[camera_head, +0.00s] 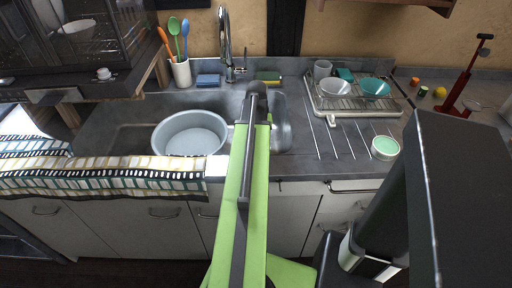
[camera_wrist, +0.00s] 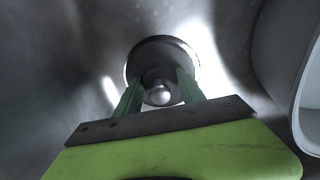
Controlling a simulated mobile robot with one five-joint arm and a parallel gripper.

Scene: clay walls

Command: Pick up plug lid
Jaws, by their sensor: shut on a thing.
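The plug lid (camera_wrist: 160,52) is a dark round disc with a paler rim and a small shiny knob, low in the metal sink in the wrist view. My gripper (camera_wrist: 160,80) reaches down over it, with its two green fingers on either side of the knob. The gripper is shut on the plug lid. I cannot tell whether the lid is raised off the sink floor. In the head view my green arm hides the gripper and the lid.
A large pale basin (camera_head: 190,138) stands left of my arm in the sink (camera_head: 283,137); its wall (camera_wrist: 308,85) is close on the right in the wrist view. A faucet (camera_head: 224,45) rises behind. A dish rack (camera_head: 352,107) with bowls is at right.

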